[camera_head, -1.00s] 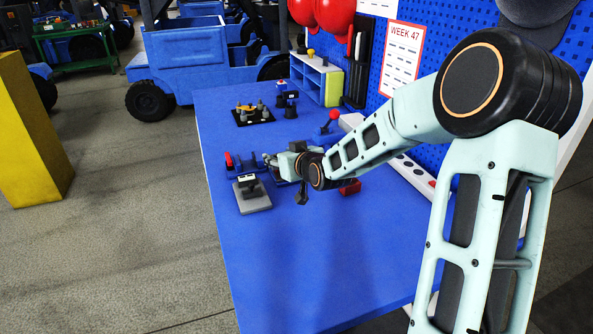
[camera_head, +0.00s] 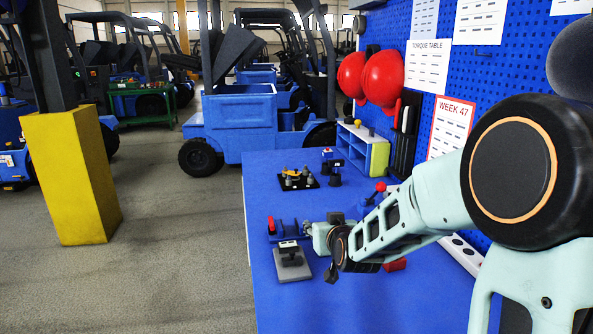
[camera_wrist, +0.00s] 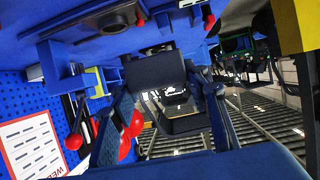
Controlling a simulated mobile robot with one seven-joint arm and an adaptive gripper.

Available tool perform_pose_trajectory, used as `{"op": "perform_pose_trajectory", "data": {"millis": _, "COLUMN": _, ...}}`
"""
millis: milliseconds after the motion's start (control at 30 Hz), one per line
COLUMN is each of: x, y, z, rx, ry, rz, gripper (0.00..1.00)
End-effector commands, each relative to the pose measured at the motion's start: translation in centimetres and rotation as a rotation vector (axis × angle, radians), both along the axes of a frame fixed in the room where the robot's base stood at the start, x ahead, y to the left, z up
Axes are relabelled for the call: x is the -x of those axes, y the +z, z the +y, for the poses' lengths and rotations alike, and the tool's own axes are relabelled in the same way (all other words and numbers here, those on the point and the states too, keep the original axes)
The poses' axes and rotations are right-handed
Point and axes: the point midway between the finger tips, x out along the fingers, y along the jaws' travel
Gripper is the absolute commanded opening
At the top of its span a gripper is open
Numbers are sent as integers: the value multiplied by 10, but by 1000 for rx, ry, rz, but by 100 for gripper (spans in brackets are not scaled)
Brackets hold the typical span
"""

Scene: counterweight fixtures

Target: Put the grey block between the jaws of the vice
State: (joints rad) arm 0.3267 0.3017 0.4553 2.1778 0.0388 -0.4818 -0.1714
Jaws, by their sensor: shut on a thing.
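The vice (camera_head: 287,229) is a low blue fixture with a red handle at its left end, on the near left part of the blue table. My gripper (camera_head: 308,230) is at its right end, level with it and pointing left. In the head view the fingertips are small, and I cannot tell whether they touch the vice. In the wrist view my gripper (camera_wrist: 172,95) is shut on a dark grey block (camera_wrist: 155,70), seen between the two fingers. The vice's jaws are not clear in either view, and the block is mostly hidden in the head view.
A grey plate with a dark, white-labelled fixture (camera_head: 292,262) stands just in front of the vice. A black plate with several posts (camera_head: 284,186) lies farther back. A red-knobbed lever (camera_head: 380,187) and a red block (camera_head: 395,265) are to the right. The table's front is clear.

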Motion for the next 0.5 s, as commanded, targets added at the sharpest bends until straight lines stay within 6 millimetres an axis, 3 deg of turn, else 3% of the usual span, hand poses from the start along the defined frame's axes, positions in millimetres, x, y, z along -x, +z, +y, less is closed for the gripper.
{"op": "perform_pose_trajectory", "data": {"millis": 100, "x": 20, "y": -2, "z": -29, "rx": 0, "ry": -61, "rz": -2, "gripper": 16}}
{"op": "perform_pose_trajectory", "data": {"millis": 333, "x": 52, "y": -5, "z": -69, "rx": -1, "ry": -152, "rz": -5, "gripper": 16}}
{"op": "perform_pose_trajectory", "data": {"millis": 500, "x": 50, "y": 14, "z": -67, "rx": -3, "ry": -148, "rz": -6, "gripper": 16}}
